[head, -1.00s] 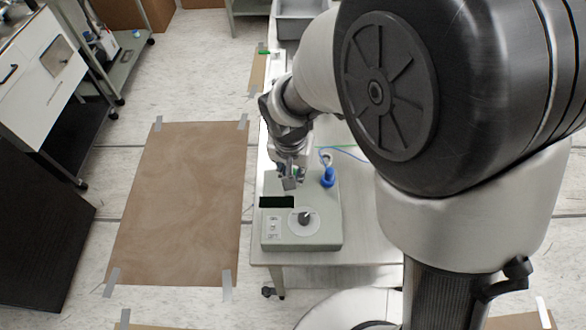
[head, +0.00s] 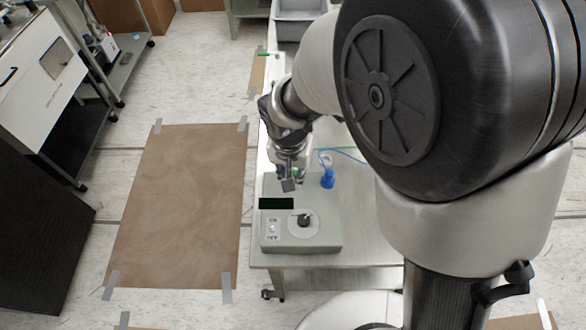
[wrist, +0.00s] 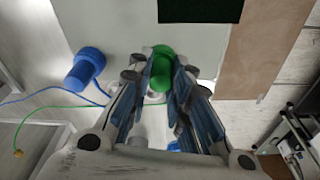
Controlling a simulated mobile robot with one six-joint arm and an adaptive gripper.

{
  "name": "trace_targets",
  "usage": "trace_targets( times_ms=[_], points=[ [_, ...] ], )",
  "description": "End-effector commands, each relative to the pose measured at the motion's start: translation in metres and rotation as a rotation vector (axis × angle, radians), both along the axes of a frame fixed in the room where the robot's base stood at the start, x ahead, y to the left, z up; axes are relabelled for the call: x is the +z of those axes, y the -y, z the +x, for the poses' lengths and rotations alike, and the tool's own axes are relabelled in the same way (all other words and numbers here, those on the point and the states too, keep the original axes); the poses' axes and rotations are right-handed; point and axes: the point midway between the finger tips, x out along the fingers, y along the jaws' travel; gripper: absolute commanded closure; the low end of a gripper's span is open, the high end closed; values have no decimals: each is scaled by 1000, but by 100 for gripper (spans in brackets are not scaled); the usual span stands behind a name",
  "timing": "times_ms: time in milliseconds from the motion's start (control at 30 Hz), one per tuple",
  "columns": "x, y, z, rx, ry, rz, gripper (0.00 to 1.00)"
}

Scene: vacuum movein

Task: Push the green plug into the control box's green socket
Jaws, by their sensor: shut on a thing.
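The grey control box (head: 325,235) stands on the light table, with a dark display and a black knob on top. My gripper (head: 289,185) is low over its far part. In the wrist view my gripper (wrist: 161,75) is shut on the green plug (wrist: 162,60), with a blue-grey finger on each side of it. The plug is over the box's pale top (wrist: 120,25). The green socket is hidden behind the plug and fingers, so I cannot tell how far in the plug is.
A blue plug (head: 327,178) stands at the box's far right, its blue cable running back; it also shows in the wrist view (wrist: 84,68). A green cable (wrist: 60,107) lies across the table. A grey bin (head: 298,20) is at the back. Brown floor covering (head: 180,205) lies left.

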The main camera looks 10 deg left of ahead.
Motion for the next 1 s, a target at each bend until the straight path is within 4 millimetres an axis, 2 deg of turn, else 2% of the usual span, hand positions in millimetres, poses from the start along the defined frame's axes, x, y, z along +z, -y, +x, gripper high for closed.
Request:
trace_targets(
  times_ms=[100,133,467,700,1000],
  points=[
    [-2,1,-1,0,-4,-3,98],
    [-2,1,-1,0,-4,-3,81],
    [-2,1,-1,0,-5,-3,59],
    [-1,1,-1,0,-3,-2,57],
    [-1,0,-1,0,-2,-1,38]
  ],
)
